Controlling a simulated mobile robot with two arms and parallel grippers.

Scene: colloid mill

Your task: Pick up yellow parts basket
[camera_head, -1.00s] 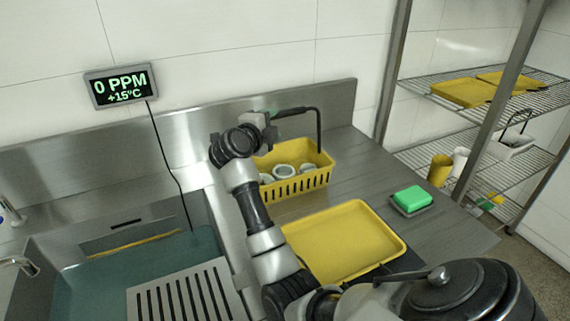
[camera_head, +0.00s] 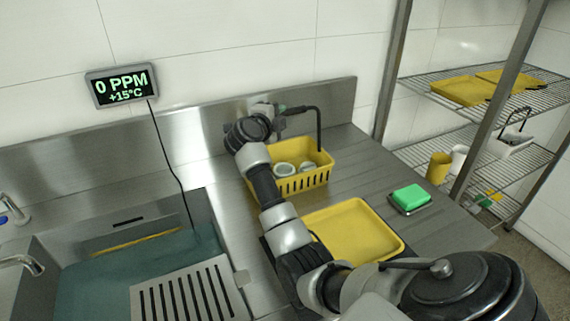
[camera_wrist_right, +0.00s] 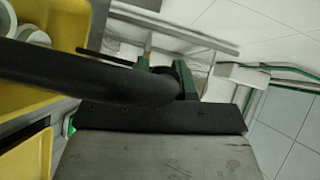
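The yellow parts basket (camera_head: 302,181) stands on the steel counter against the back splash. It has slotted sides and holds several pale round parts. Its dark handle (camera_head: 318,125) stands up above it. My right gripper (camera_head: 281,112) is over the basket's back part, at the handle. In the right wrist view the dark handle (camera_wrist_right: 85,80) runs in from the left to my right gripper (camera_wrist_right: 166,72), whose green-padded fingers look apart, with the handle's end at or between them. Whether they touch it I cannot tell. The basket's yellow wall (camera_wrist_right: 73,30) shows at left. My left gripper is not in view.
A yellow tray (camera_head: 385,240) lies in front of the basket, partly behind my right arm. A green sponge (camera_head: 409,196) sits on a small dish to the right. A sink with a slotted drain plate (camera_head: 190,295) is at left. A wire shelf rack (camera_head: 480,120) stands at right.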

